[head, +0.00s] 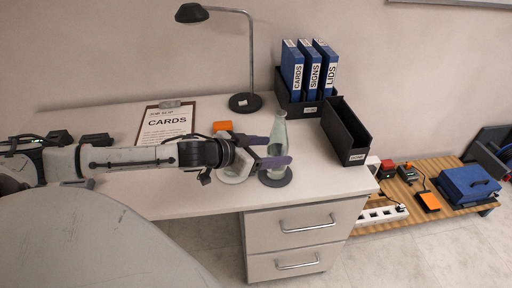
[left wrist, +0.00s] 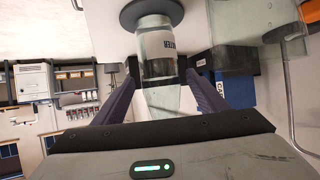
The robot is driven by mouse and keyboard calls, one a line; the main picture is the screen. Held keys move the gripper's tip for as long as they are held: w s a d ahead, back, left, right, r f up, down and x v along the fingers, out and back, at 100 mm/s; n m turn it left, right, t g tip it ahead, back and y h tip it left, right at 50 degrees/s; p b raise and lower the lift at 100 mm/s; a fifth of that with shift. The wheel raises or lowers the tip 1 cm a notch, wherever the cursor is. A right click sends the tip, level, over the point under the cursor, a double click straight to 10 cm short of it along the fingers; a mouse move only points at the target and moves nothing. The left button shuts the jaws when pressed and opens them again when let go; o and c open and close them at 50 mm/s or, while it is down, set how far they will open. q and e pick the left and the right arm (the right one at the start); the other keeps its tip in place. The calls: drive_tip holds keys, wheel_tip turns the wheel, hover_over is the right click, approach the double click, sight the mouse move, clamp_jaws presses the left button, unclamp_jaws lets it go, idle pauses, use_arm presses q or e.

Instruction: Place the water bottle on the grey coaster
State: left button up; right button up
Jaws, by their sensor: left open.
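The water bottle (head: 280,127) is clear greenish glass with a narrow neck. It stands upright on the dark grey round coaster (head: 284,182) near the table's front right. In the left wrist view small gaps seem to show between the fingers (left wrist: 160,82) and the glass; contact is hard to judge. My right gripper is not in view.
A clear glass-like object on a pale round base (head: 231,179) sits beside the bottle, partly behind my gripper.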

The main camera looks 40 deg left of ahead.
sight(269, 150)
use_arm(q)
drive_tip(key=shift+p+v, duration=0.75)
drive_tip(key=shift+v, duration=2.15)
